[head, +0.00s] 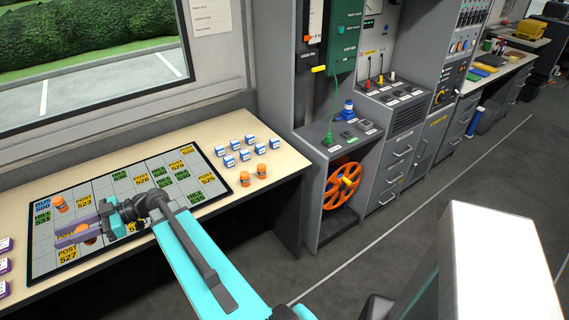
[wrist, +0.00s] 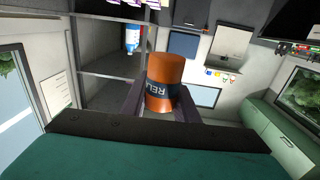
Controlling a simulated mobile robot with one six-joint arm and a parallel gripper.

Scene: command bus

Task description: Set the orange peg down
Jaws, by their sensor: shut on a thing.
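My gripper (head: 76,231) has purple fingers and reaches over the left part of the dark-framed grid board (head: 106,197). It is shut on an orange peg (head: 89,240), which is partly hidden by a finger in the head view. In the wrist view the held peg (wrist: 164,70) stands between the two fingers, with a dark label band beginning "REL". Whether its base touches the board cannot be told. Another orange peg (head: 60,204) stands on the board near the BUS 500 cell.
Two more orange pegs (head: 261,171) stand on the table right of the board, near several blue-and-white blocks (head: 245,155). Purple-and-white blocks (head: 4,267) sit at the left edge. Yellow and green labelled tiles, such as POST 527 (head: 67,254), cover parts of the board.

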